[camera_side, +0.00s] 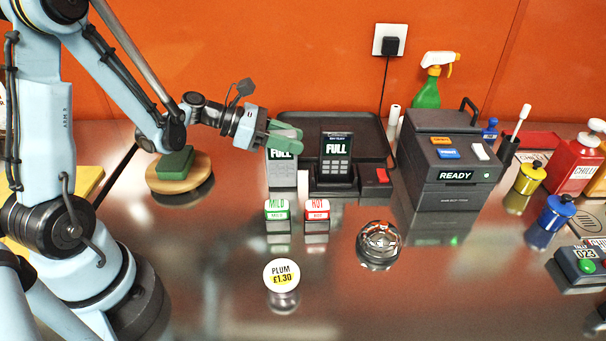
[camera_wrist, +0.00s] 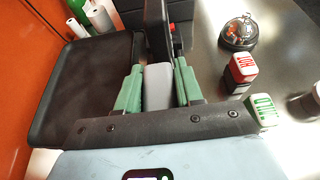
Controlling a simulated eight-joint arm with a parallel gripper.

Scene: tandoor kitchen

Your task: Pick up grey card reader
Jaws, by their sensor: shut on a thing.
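The grey card reader (camera_side: 283,172) is upright beside a black terminal, with a "FULL" screen at its top and keys below. My gripper (camera_side: 284,137) has green fingers and is shut on the upper part of the reader. In the wrist view, the reader's pale grey top (camera_wrist: 158,88) sits between the two green fingers (camera_wrist: 157,86), one on each side. I cannot tell whether its foot touches the counter.
The black terminal (camera_side: 336,170) stands close on the right, before a dark tray (camera_side: 362,125). The mild (camera_side: 277,211) and hot (camera_side: 317,211) blocks stand in front. A black "READY" machine (camera_side: 447,190) is farther right.

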